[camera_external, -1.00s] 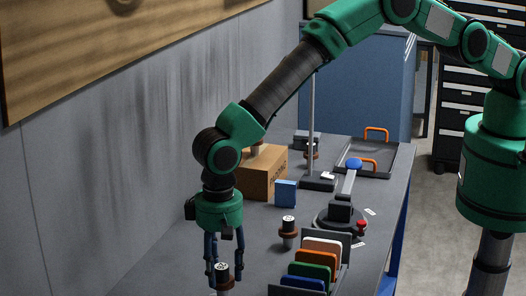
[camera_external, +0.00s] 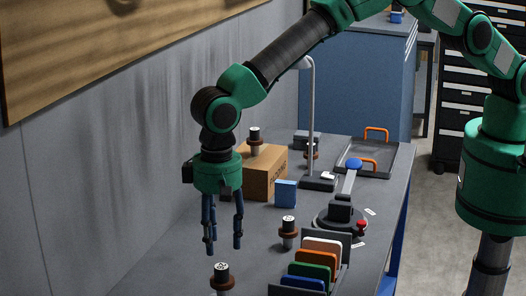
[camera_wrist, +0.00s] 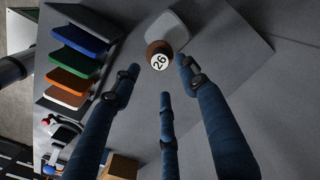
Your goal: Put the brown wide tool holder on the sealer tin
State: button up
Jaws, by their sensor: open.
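A brown tool holder with a black cap and a white top marked 26 (camera_wrist: 159,57) stands upright below my gripper in the wrist view. It shows at the bottom edge of the external view (camera_external: 221,272), its lower part cut off. A pale grey rounded shape (camera_wrist: 172,28) lies right beside or under it; I cannot tell whether this is the sealer tin. My gripper (camera_external: 222,246) is open and empty, above the holder and apart from it.
A rack of coloured plates (camera_external: 315,263) stands right of the holders. A cardboard box (camera_external: 263,178) carries another holder (camera_external: 254,140). A blue box (camera_external: 285,194), a round-based fixture (camera_external: 340,217) and a tray with orange handles (camera_external: 384,159) are farther back. The bench left of the holders is clear.

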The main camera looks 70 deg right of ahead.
jog(key=shift+r, duration=1.85)
jog(key=shift+r, duration=0.1)
